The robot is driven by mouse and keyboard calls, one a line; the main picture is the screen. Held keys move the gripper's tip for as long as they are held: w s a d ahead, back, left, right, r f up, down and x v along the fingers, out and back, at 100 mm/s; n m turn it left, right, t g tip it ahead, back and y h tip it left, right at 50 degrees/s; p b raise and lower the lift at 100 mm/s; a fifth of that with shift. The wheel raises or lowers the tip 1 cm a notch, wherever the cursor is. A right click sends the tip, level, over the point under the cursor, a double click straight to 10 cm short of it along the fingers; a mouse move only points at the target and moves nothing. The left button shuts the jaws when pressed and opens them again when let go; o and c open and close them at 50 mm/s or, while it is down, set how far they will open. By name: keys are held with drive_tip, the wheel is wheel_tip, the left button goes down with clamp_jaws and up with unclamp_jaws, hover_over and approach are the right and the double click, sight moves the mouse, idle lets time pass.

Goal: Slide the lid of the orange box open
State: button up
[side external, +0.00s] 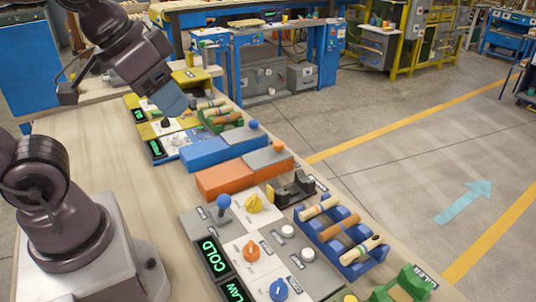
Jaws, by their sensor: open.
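The orange box (225,181) sits near the middle of the bench. A grey section (266,160) adjoins its right side and carries a round orange knob (278,145). I cannot tell from this view which part is the lid or whether the inside shows. My gripper (172,104) is above the far end of the bench, up and left of the orange box and apart from it. Its blue-grey fingers point down and right. They are open, and I see nothing held between them.
A similar blue box (205,152) with a blue knob (253,124) stands just behind the orange one. A green rack (207,122) with wooden pieces is behind that. In front are a black switch (293,190), a blue joystick (223,201) and a blue rack (328,215). Bare wood lies left.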

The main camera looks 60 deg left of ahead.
drive_tip(key=shift+o, duration=1.1)
drive_tip(key=shift+f, duration=0.15)
drive_tip(key=n+g+y, duration=0.2)
drive_tip(key=n+y, duration=0.1)
drive_tip(key=n, duration=0.6)
approach(278, 143)
drive_tip(key=x, duration=0.9)
drive_tip(key=shift+w, duration=0.1)
